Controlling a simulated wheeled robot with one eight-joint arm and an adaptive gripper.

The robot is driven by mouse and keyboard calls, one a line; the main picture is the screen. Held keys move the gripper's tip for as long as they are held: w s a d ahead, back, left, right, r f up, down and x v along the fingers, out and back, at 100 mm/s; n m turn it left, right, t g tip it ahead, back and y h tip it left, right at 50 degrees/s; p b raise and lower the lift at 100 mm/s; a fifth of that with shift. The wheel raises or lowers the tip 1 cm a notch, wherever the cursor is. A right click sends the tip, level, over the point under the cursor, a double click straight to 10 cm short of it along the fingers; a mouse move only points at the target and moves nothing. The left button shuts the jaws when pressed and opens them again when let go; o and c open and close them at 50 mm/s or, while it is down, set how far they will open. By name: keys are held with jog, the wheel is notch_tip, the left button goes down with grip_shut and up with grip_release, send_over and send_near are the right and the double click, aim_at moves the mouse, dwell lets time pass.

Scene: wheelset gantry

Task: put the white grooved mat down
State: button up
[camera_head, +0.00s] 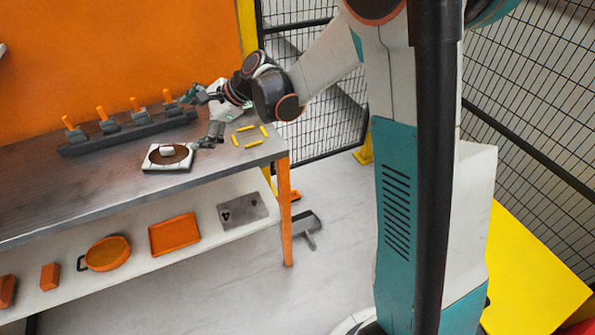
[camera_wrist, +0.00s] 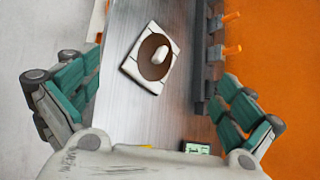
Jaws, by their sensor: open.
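The white grooved mat (camera_head: 148,165) lies flat on the grey workbench, left of the yellow corner marks. A brown round piece (camera_head: 180,151) with a small white block (camera_head: 167,151) on it rests on the mat. The wrist view shows the same mat (camera_wrist: 130,67), brown disc (camera_wrist: 148,69) and white block (camera_wrist: 161,54) ahead of the fingers. My gripper (camera_head: 196,118) is wide open above the bench, at the mat's right. In the wrist view my gripper (camera_wrist: 155,98) has nothing between its fingers, and the mat is apart from them.
A dark rack with several orange-handled pegs (camera_head: 110,127) stands along the bench back. Yellow marks (camera_head: 251,144) frame a spot near the bench's right end. A small device with a lit screen (camera_wrist: 196,148) shows below. The lower shelf holds an orange tray (camera_head: 174,234) and pan (camera_head: 107,253).

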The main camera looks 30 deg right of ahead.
jog(key=s+d+r+n+h, duration=0.2)
jog(key=s+n, duration=0.1)
jog(key=s, duration=0.3)
jog(key=s+d+r+n+h, duration=0.1)
jog(key=s+d+r+n, duration=0.15)
jog(key=s, duration=0.35)
jog(key=s+d+r+n+h, duration=0.2)
jog(key=s+n, duration=0.1)
jog(key=s, duration=0.2)
jog(key=s+d+f+n+h, duration=0.1)
jog(key=s+d+n+h, duration=0.1)
jog(key=s, duration=0.5)
jog(key=s+d+n+t+h, duration=0.1)
jog(key=s+d+n, duration=0.4)
jog(key=s+n, duration=0.1)
jog(key=shift+s+d+f+t+h, duration=0.15)
jog(key=shift+s+f+t+h, duration=0.2)
jog(key=shift+s, duration=0.5)
